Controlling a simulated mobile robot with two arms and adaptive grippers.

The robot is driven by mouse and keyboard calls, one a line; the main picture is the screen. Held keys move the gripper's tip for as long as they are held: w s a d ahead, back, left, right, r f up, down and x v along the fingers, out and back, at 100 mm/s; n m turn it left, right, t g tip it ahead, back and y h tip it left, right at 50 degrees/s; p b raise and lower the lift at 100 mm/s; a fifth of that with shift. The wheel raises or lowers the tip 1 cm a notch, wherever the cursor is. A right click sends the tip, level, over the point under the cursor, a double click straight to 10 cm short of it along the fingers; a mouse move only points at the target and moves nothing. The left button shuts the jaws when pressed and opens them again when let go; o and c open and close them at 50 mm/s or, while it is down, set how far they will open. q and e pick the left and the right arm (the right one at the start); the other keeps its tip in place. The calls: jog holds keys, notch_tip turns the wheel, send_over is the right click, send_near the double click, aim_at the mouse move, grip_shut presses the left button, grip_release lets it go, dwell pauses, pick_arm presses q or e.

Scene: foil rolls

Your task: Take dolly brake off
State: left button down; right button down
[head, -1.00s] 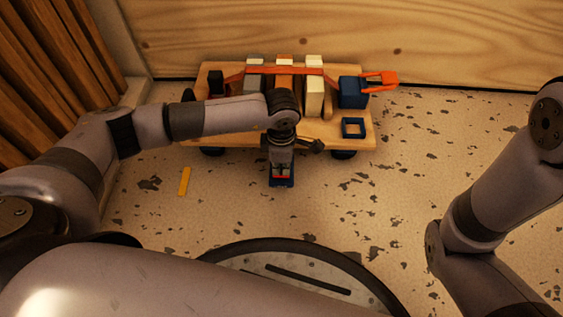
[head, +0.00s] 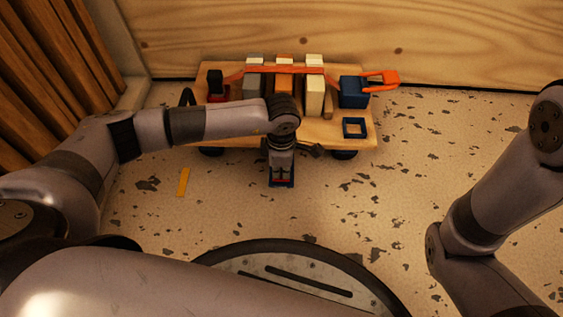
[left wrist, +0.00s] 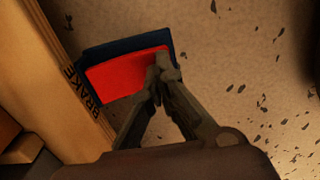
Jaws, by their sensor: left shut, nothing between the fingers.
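The dolly (head: 230,136) is a wooden platform on dark wheels by the back wall. Its brake pedal shows in the left wrist view as a red plate (left wrist: 118,76) over a dark blue part (left wrist: 110,53). It sticks out from the dolly's edge, beside the lettering "BRAKE" (left wrist: 84,92). My left gripper (head: 281,180) is at the dolly's front edge, pointing down. In the left wrist view its fingertips (left wrist: 162,64) are together over the red plate's right end; I cannot tell whether they touch it. The gripper hides much of the pedal in the head view. My right gripper is out of view.
On the dolly stand several blocks (head: 315,92) under an orange strap (head: 285,70), a blue block (head: 353,92) with an orange clip, and a square blue frame (head: 354,128). A yellow strip (head: 184,181) lies on the speckled floor. The floor to the right is clear.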

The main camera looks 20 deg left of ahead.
pick_arm(q)
jog(key=shift+r+p, duration=2.95)
jog(key=shift+r, duration=0.6)
